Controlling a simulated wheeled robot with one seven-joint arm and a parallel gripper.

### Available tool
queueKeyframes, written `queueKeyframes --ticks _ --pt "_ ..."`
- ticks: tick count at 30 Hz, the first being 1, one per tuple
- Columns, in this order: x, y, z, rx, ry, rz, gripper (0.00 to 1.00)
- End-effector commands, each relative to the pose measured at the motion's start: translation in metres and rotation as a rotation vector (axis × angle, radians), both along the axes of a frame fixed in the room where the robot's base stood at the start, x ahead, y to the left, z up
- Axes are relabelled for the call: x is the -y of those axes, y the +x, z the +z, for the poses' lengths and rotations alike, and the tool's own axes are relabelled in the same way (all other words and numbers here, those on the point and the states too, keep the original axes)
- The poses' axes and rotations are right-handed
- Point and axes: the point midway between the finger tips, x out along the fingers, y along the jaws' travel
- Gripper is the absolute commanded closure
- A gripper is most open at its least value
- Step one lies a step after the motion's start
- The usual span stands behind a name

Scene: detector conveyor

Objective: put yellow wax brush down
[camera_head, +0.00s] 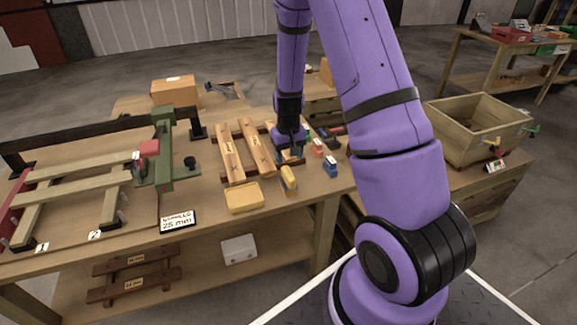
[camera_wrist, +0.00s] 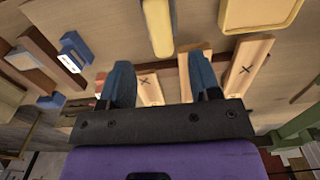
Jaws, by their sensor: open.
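The yellow wax brush (camera_head: 289,180) lies on the workbench top, just right of the shallow yellow tray (camera_head: 244,197). In the wrist view the brush (camera_wrist: 158,28) shows at the top centre, with its near end close to the gap between my fingertips. My gripper (camera_head: 289,157) points down over the bench, slightly behind the brush. In the wrist view my gripper (camera_wrist: 160,68) has its two blue fingers spread apart, with nothing held between them. The brush appears apart from both fingers. The brush's bristles cannot be made out.
Light wooden slats (camera_head: 231,155) lie left of my gripper. A blue block (camera_head: 331,166) and an orange one (camera_head: 318,148) stand to the right. A green clamp fixture (camera_head: 165,150) and a label card (camera_head: 178,219) are further left. A wooden crate (camera_head: 475,130) stands right.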

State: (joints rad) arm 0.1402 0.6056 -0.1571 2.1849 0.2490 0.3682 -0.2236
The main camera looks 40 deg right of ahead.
Motion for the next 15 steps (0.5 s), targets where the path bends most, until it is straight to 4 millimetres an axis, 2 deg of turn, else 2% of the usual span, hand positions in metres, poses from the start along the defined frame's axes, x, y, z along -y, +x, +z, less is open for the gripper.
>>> queueKeyframes --ticks 3,11,15 --pt "0.000 0.001 0.015 0.002 -0.001 -0.001 0.43" --pt "-0.003 0.000 0.037 0.012 0.003 0.005 0.43" --pt "-0.016 -0.003 0.074 0.049 0.013 0.022 0.43"
